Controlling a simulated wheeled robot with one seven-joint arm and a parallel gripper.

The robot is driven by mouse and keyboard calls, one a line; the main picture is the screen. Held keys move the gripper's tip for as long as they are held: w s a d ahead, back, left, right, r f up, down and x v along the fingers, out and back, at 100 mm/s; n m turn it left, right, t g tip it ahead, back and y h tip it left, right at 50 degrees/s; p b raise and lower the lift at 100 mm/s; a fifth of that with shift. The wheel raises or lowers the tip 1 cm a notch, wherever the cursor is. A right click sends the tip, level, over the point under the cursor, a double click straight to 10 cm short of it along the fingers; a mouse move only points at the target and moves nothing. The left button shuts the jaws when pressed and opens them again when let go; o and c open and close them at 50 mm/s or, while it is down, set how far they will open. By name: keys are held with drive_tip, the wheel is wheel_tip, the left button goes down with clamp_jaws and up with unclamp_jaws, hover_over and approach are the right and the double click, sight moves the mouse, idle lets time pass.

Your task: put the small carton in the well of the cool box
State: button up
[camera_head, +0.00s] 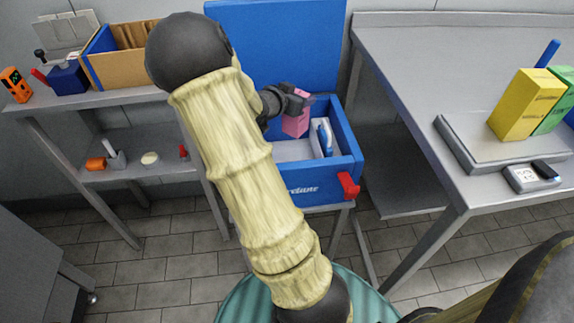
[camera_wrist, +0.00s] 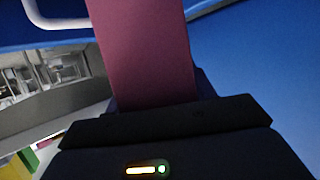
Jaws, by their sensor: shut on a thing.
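My gripper (camera_head: 289,100) is shut on a small pink carton (camera_head: 297,122) and holds it over the open blue cool box (camera_head: 347,150). In the wrist view the carton (camera_wrist: 147,50) rises from the dark jaws and looks purplish. The cool box has a pale well (camera_head: 290,151) inside, and the carton is above it or partly within its opening; I cannot tell how deep. A blue and white item (camera_head: 323,138) stands in the right part of the box. My arm hides the left side of the box.
The blue lid (camera_head: 290,45) stands open behind the box. A red latch (camera_head: 348,185) sticks out at its front right. A steel table (camera_head: 470,60) on the right bears a scale (camera_head: 465,148) with yellow (camera_head: 525,103) and green boxes. A shelf with tools stands at left.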

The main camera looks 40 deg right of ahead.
sight(298, 126)
wheel_tip(298, 126, down, 5)
drive_tip(key=b, duration=0.2)
drive_tip(key=shift+s+d+b, duration=0.1)
drive_tip(key=shift+b, duration=0.2)
drive_tip(key=shift+f, duration=0.3)
drive_tip(key=shift+f+b, duration=1.2)
drive_tip(key=shift+f, duration=1)
drive_tip(key=shift+f, duration=0.4)
drive_tip(key=shift+f, duration=0.2)
